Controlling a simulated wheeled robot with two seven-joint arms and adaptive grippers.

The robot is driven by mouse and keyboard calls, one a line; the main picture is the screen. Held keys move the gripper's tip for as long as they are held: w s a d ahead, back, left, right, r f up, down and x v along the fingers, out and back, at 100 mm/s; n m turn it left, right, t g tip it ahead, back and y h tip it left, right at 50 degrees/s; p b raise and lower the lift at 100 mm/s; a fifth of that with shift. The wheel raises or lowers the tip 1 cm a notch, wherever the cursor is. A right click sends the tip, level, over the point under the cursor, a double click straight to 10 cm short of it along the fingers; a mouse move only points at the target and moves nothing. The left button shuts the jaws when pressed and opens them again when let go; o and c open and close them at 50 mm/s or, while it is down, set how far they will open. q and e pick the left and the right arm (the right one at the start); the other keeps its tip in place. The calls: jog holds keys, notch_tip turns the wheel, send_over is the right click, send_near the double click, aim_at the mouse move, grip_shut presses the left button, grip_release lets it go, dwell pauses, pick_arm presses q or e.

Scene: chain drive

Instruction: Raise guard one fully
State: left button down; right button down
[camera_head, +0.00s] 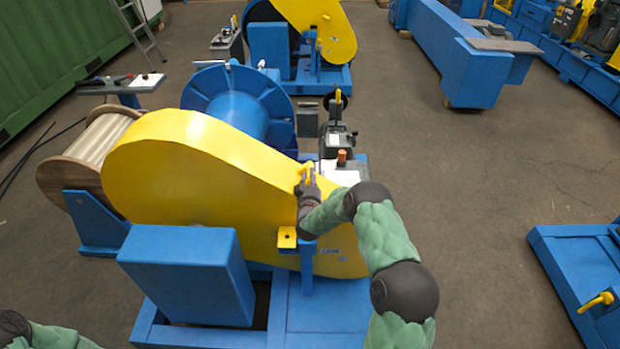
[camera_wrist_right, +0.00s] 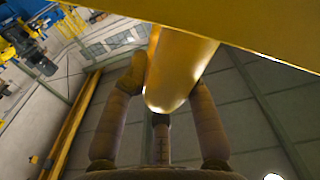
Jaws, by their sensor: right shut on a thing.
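The large yellow guard (camera_head: 190,165) with a rounded outline covers the chain drive in the middle of the head view. Its narrower end reaches down to the right, behind a blue post. A yellow handle (camera_head: 306,174) sticks out near its right part. My right gripper (camera_head: 305,187) is at this handle. In the right wrist view, the fingers (camera_wrist_right: 162,100) are on either side of the yellow handle (camera_wrist_right: 178,65), shut on it. The yellow guard's edge (camera_wrist_right: 250,25) crosses the top of that view. Only part of my left arm shows, at the bottom left; its gripper is out of view.
A blue drum (camera_head: 240,112) and a wooden reel (camera_head: 85,155) stand behind and left of the guard. A blue box (camera_head: 190,270) stands in front of it. Another yellow guard (camera_head: 318,28) is at the back. Floor on the right (camera_head: 480,170) is clear.

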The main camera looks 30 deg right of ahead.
jog(key=s+d+r+m, duration=0.1)
jog(key=s+d+r, duration=0.2)
jog(key=s+d, duration=0.3)
jog(key=s+d+r+m+b, duration=0.1)
jog(key=s+d, duration=0.6)
jog(key=d, duration=0.8)
jog(key=s+d+r+m+b, duration=0.1)
jog(key=s+d+r, duration=0.4)
jog(key=d, duration=0.6)
jog(key=shift+s+d+m, duration=0.15)
jog(key=shift+s+m, duration=0.75)
jog(key=shift+s, duration=0.1)
jog(key=shift+r, duration=0.1)
jog(key=c, duration=1.1)
grip_release()
jog(key=shift+d, duration=0.1)
jog(key=shift+o, duration=0.4)
jog(key=shift+s+d, duration=0.15)
jog(key=shift+d, duration=0.1)
jog(key=shift+a, duration=0.1)
jog(key=shift+a, duration=0.15)
